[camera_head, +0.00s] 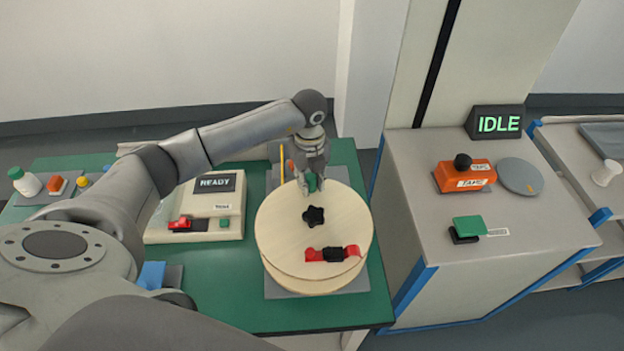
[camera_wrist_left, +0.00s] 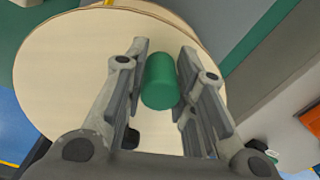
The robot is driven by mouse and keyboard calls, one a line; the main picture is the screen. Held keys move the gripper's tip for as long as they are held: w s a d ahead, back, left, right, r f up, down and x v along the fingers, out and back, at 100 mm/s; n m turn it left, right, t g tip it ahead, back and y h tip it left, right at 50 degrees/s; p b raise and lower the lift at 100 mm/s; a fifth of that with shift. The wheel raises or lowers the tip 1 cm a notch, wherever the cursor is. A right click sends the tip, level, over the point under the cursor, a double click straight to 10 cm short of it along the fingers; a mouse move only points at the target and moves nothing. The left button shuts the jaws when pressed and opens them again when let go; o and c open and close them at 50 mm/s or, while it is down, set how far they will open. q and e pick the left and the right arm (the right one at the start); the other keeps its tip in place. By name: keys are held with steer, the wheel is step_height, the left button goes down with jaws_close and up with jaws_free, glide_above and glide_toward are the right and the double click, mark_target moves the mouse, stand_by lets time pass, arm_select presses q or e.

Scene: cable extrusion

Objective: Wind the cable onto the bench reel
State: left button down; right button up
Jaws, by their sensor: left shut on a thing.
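The bench reel (camera_head: 280,225) stands on a grey plate on the green bench, with a pale round top flange. It carries a black star knob (camera_head: 314,216) at its middle, a red and black clamp (camera_head: 333,253) near its front edge and a green handle (camera_head: 312,183) near its far edge. My left gripper (camera_head: 314,184) is shut on the green handle. In the left wrist view the handle (camera_wrist_left: 161,82) is between the fingers, above the reel's pale face (camera_wrist_left: 75,60). I cannot make out the cable. My right gripper is out of view.
A beige unit (camera_head: 160,235) reading READY sits left of the reel. Right of the bench, a grey cabinet (camera_head: 440,300) carries an IDLE display (camera_head: 497,122), an orange box with a black knob (camera_head: 464,178), a grey disc (camera_head: 520,176) and a green block (camera_head: 469,226).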

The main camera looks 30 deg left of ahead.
arm_select(q)
steer(key=shift+w+a+r, duration=0.1)
steer(key=c, duration=1.4)
jaws_free()
steer(key=shift+o, duration=1.2)
step_height(320, 180, up, 12)
